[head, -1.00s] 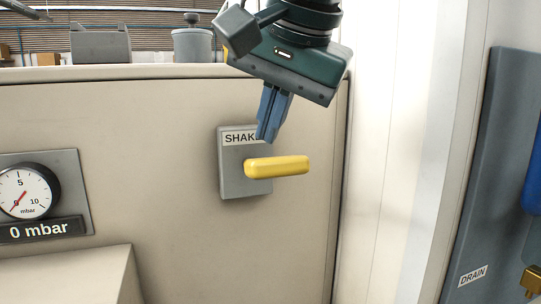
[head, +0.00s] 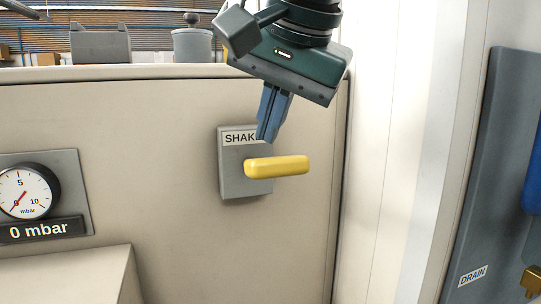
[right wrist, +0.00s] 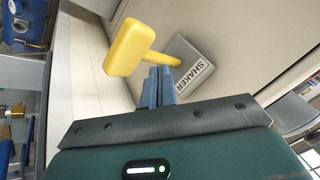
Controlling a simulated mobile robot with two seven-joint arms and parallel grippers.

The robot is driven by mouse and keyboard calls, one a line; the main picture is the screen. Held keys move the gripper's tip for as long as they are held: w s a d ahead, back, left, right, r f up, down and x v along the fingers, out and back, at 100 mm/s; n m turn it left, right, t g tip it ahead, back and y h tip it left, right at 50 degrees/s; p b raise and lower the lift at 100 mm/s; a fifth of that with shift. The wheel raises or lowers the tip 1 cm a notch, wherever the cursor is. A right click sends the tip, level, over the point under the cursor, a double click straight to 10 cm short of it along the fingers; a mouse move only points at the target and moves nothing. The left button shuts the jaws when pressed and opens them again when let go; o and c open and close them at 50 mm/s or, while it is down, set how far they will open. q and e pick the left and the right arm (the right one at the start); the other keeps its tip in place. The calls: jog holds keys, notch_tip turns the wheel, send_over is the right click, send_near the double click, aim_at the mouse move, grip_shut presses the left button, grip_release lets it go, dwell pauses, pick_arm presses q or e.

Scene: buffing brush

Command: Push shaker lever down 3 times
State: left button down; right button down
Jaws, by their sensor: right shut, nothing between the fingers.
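The yellow shaker lever (head: 280,167) sticks out roughly level, to the right, from a grey plate (head: 231,180) labelled SHAKER on the beige cabinet face. My right gripper (head: 265,138) is shut and empty. It points down, with its fingertips just above the lever near the plate; I cannot tell whether they touch it. In the right wrist view the lever (right wrist: 127,48) shows as a yellow T-shape beyond the blue fingertips (right wrist: 158,72), beside the SHAKER plate (right wrist: 195,68). The left gripper is not in view.
A pressure gauge (head: 25,192) with a display reading 0 mbar is on the cabinet at left, above a beige box (head: 75,278). A grey panel with a DRAIN label (head: 472,276) stands at right. The cabinet face below the lever is clear.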

aim_at(273, 162)
pick_arm(q)
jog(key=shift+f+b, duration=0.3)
jog(key=shift+b, duration=0.05)
pick_arm(e)
jog(key=shift+s+f, duration=0.1)
jog(key=shift+f, duration=0.3)
